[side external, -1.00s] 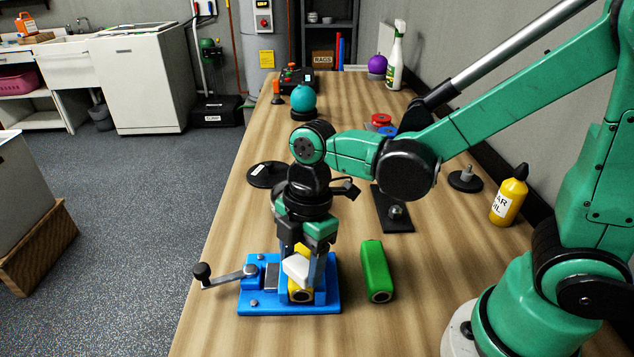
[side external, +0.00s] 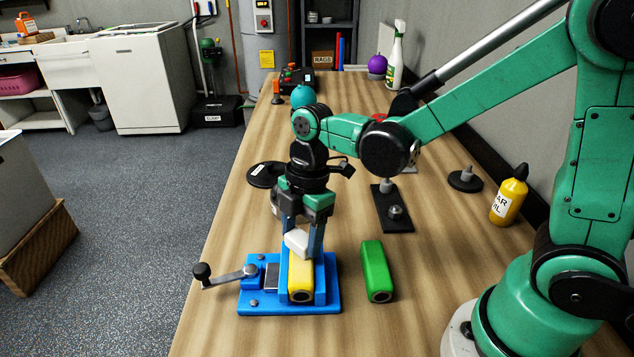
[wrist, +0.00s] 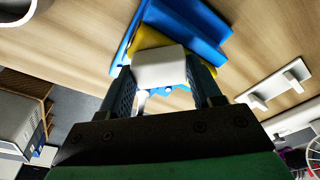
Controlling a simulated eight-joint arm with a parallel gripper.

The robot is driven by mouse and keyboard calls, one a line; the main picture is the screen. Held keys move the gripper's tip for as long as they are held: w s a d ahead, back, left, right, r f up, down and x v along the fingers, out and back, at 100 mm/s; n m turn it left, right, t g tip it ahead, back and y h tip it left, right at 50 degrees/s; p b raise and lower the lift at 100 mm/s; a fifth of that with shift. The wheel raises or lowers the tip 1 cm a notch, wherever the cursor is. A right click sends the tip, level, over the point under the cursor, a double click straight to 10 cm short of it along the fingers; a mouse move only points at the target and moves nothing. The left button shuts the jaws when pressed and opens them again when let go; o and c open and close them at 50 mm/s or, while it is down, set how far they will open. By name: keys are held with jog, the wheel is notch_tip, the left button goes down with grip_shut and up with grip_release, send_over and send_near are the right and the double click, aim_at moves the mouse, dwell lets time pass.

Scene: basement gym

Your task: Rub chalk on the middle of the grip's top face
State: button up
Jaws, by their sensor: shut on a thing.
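A yellow grip (side external: 301,279) is seated in the blue vise (side external: 262,301) on the bench, its top face up. My gripper (side external: 299,246) is shut on a white chalk block (side external: 296,241), held over the far part of the grip. Whether the chalk touches the top face I cannot tell. In the wrist view the chalk block (wrist: 159,67) sits between the two fingers, with the yellow grip (wrist: 147,38) partly hidden behind it and the blue vise (wrist: 191,30) around that.
A green grip (side external: 376,272) lies loose on the bench right of the vise. The vise's crank handle (side external: 224,276) sticks out left. A yellow bottle (side external: 509,197) stands at the right. A black plate with pegs (side external: 392,208) and a black disc (side external: 266,174) lie farther back.

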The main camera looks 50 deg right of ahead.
jog(key=shift+w+d, duration=0.9)
jog(key=shift+r, duration=0.25)
notch_tip(320, 180, up, 8)
jog(key=shift+f, duration=0.25)
jog(key=shift+d, duration=0.1)
jog(key=shift+f, duration=0.1)
